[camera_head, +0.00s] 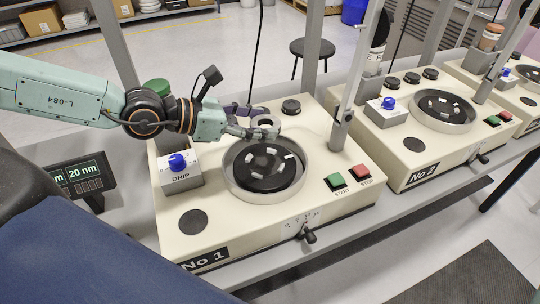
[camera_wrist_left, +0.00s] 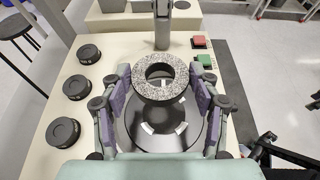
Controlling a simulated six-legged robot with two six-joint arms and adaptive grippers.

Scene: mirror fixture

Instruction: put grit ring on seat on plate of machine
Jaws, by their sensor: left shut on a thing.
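The grit ring (camera_wrist_left: 160,94) is a speckled grey ring with a dark inner rim. My left gripper (camera_wrist_left: 160,86) is shut on it, a finger pad at each side, in the left wrist view. In the head view the left gripper (camera_head: 262,127) holds the ring (camera_head: 266,121) above the back edge of the plate. The plate (camera_head: 264,183) of machine No 1 (camera_head: 235,236) is a black disc with white patches inside a metal rim. It also shows below the ring in the wrist view (camera_wrist_left: 162,142). The ring hides part of the plate, and I cannot make out the seat clearly. My right gripper is not in view.
A DRIP box (camera_head: 181,173) with a blue knob stands left of the plate. A grey post (camera_head: 346,110) rises at its right, near green START (camera_head: 336,181) and red STOP (camera_head: 361,172) buttons. Black round pieces (camera_wrist_left: 76,87) lie on the machine top. Machine No 2 (camera_head: 420,155) stands to the right.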

